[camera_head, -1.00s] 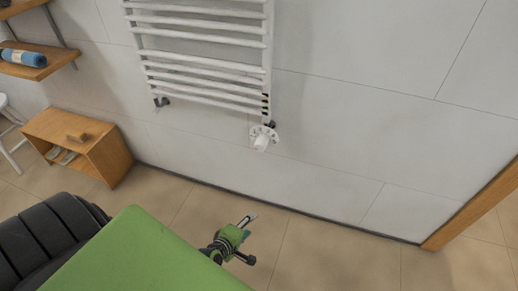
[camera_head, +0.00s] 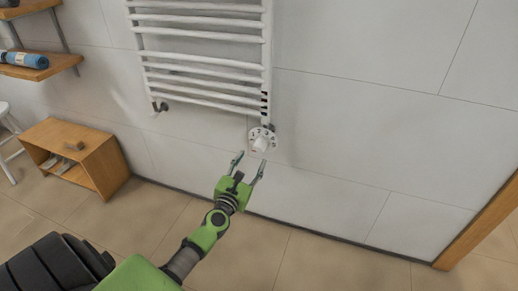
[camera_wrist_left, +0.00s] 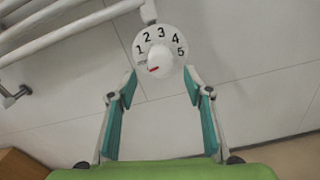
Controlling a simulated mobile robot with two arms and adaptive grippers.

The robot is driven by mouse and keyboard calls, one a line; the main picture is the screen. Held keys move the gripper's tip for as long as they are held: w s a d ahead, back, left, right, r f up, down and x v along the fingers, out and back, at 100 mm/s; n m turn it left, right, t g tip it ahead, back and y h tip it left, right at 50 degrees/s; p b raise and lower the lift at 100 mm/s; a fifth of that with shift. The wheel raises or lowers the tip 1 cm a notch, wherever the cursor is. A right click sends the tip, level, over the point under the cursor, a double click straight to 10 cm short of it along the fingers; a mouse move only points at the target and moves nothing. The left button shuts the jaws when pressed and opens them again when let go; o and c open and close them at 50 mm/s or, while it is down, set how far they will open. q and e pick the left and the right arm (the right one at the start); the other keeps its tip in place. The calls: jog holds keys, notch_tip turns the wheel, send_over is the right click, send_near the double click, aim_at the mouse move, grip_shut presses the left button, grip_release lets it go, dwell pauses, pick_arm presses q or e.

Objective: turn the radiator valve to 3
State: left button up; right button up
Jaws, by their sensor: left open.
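The radiator valve is a white knob (camera_head: 260,145) on a round numbered dial at the lower right end of the white towel radiator (camera_head: 205,68). In the left wrist view the knob (camera_wrist_left: 160,58) sits on the dial (camera_wrist_left: 150,33) marked 1 to 5. A red mark on the knob is at its lower left, below the 1. My left gripper (camera_head: 250,168) is open and empty, just below and in front of the knob. In the left wrist view its teal-padded fingers (camera_wrist_left: 161,88) stand apart on either side below the dial. My right gripper is not in view.
A low wooden open cabinet (camera_head: 108,165) stands on the floor at the left. Wooden shelves with a blue rolled item (camera_head: 28,60) are above it. A wooden frame edge (camera_head: 480,225) is at the right. The tiled wall right of the valve is clear.

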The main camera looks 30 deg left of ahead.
aim_at(257, 151)
pick_arm(q)
jog(key=b+x, duration=0.1)
jog(key=x, duration=0.7)
jog(key=c, duration=1.1)
